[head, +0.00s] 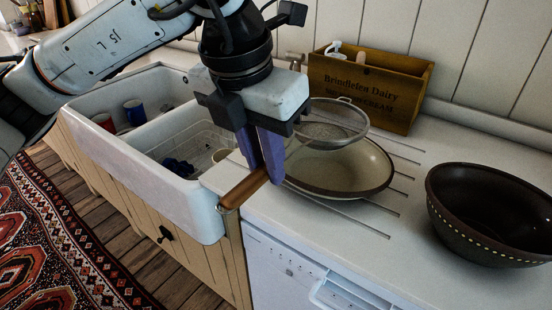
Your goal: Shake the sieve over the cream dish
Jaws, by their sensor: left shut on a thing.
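The sieve (341,122) is a round wire-mesh strainer with a metal rim and a brown wooden handle (244,189). My left gripper (266,168) points down and is shut on the handle, with the handle's end sticking out to the lower left. The sieve's bowl is above the cream dish (345,178), over its back part in the picture. The dish is shallow and round with a dark rim, and stands on the grooved drainer. The gripper hides part of the handle and the dish's left edge. My right gripper is not in view.
A large dark bowl (490,253) stands to the right. The white sink (150,146) at left holds cups. Counter (330,238) in front of the dish is clear.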

